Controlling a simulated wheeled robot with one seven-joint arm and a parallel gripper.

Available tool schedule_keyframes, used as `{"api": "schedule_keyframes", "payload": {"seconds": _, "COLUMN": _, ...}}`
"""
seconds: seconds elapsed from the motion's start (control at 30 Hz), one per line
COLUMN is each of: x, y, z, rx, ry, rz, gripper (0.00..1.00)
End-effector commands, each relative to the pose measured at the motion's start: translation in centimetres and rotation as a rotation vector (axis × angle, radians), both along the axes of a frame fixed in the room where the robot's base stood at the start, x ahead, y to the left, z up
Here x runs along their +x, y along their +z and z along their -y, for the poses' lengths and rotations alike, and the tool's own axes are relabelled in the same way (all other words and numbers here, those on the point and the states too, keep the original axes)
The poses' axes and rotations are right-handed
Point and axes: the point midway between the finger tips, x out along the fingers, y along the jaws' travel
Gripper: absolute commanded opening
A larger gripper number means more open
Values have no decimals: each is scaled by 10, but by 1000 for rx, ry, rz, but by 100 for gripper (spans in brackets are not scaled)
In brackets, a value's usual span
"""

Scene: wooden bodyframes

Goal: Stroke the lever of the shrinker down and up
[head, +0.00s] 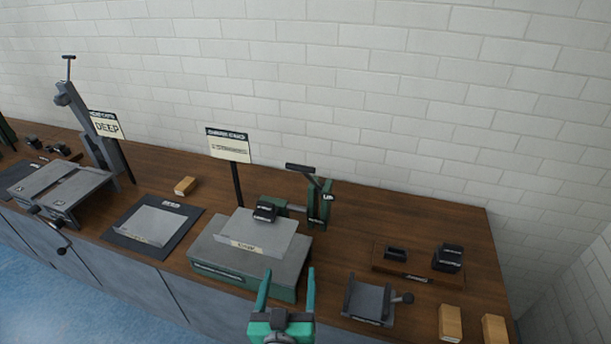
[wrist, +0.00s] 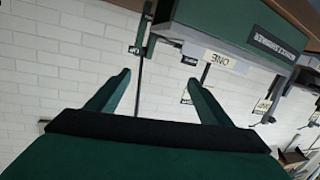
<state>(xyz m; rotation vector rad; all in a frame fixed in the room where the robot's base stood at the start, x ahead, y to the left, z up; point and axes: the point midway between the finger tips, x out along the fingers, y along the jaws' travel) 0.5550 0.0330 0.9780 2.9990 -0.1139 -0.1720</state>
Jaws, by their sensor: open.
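A green machine (head: 319,208) with a black-handled lever (head: 300,168) stands at the back of the grey-topped green base (head: 205,266). The lever handle is raised above the machine. A grey sheet piece (head: 262,238) lies on the base top, beside a black block (head: 265,211). My gripper (head: 288,285) is open and empty in front of the base, apart from the lever. In the wrist view my fingers (wrist: 158,88) are spread, and the base (wrist: 225,30) shows inverted beyond them. The lever cannot be made out clearly there.
A tall grey machine (head: 95,135) with a T-handle and a DEEP sign (head: 106,125) stands at left. A dark mat (head: 127,240) bears another sheet piece. At right are a grey bracket (head: 368,303), a wooden tray (head: 390,268) and wood blocks (head: 450,323). The wall is behind.

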Motion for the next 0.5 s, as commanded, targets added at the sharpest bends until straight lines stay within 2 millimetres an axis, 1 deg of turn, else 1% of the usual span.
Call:
{"api": "schedule_keyframes", "payload": {"seconds": 0.03, "x": 13, "y": 19, "z": -1, "rx": 1, "ry": -13, "rz": 19, "gripper": 73}}
{"api": "schedule_keyframes", "payload": {"seconds": 0.17, "x": 39, "y": 59, "z": -1, "rx": 8, "ry": -55, "rz": 45, "gripper": 73}}
{"api": "schedule_keyframes", "payload": {"seconds": 0.2, "x": 46, "y": 72, "z": 0, "rx": 12, "ry": -70, "rz": 52, "gripper": 73}}
{"api": "schedule_keyframes", "payload": {"seconds": 0.33, "x": 65, "y": 116, "z": 1, "rx": 32, "ry": -117, "rz": 78, "gripper": 73}}
{"api": "schedule_keyframes", "payload": {"seconds": 0.4, "x": 73, "y": 140, "z": 2, "rx": 45, "ry": -143, "rz": 92, "gripper": 73}}
{"api": "schedule_keyframes", "payload": {"seconds": 0.5, "x": 80, "y": 171, "z": 3, "rx": 68, "ry": -177, "rz": 109, "gripper": 73}}
